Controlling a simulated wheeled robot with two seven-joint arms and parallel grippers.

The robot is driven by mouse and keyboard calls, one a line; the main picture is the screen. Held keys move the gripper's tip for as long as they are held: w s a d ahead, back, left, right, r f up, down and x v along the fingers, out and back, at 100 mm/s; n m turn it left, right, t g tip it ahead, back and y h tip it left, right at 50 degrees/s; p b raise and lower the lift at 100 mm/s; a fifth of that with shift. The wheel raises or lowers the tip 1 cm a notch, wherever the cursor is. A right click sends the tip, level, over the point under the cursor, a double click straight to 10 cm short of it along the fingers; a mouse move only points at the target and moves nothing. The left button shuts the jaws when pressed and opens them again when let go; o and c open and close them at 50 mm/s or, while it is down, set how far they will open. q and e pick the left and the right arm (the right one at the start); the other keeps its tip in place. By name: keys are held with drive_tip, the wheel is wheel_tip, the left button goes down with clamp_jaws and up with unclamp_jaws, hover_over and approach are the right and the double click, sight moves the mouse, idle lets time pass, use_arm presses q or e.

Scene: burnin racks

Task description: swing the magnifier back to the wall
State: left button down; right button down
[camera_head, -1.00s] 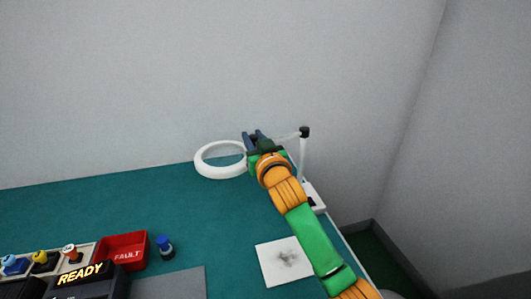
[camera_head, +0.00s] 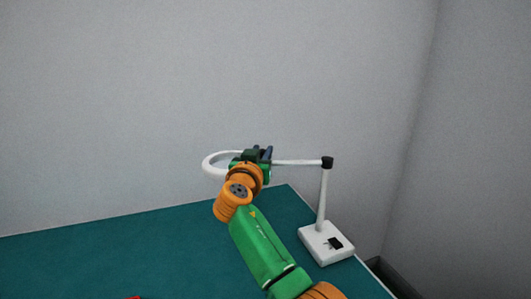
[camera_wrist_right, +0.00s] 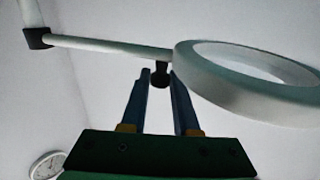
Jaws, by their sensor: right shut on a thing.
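The magnifier's white ring (camera_head: 208,166) is close to the wall in the head view, on a thin white arm (camera_head: 296,162). The arm runs from a black joint (camera_head: 327,162) on a post above a white base (camera_head: 318,247) on the bench. My right gripper (camera_head: 262,153) is at the arm beside the ring and hides part of both. In the right wrist view my right gripper (camera_wrist_right: 161,82) has its fingers on either side of a black knob (camera_wrist_right: 161,76) under the arm, beside the ring (camera_wrist_right: 225,92). My left gripper is not in view.
The grey wall (camera_head: 120,100) stands behind the green bench top (camera_head: 120,250). The visible bench left of my arm is clear, except for a sliver of red at the bottom edge. A round wall clock (camera_wrist_right: 47,165) shows in the right wrist view.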

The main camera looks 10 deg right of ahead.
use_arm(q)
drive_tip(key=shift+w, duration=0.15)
use_arm(e)
drive_tip(key=shift+r, duration=0.35)
drive_tip(key=c, duration=1.1)
unclamp_jaws()
drive_tip(key=o, duration=0.4)
drive_tip(key=shift+w+d, duration=0.1)
drive_tip(key=shift+w, duration=0.1)
drive_tip(key=shift+c, duration=0.2)
drive_tip(key=shift+o, duration=0.4)
drive_tip(key=shift+w+d+f, duration=0.1)
drive_tip(key=shift+w+f, duration=0.3)
drive_tip(key=shift+s+b, duration=0.35)
drive_tip(key=shift+s, duration=0.05)
use_arm(q)
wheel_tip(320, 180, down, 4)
drive_tip(key=b, duration=0.3)
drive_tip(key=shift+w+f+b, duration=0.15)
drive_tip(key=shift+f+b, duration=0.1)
drive_tip(key=shift+b, duration=0.15)
use_arm(e)
drive_tip(key=v, duration=0.6)
drive_tip(key=shift+s+a, duration=0.15)
drive_tip(key=shift+a, duration=0.05)
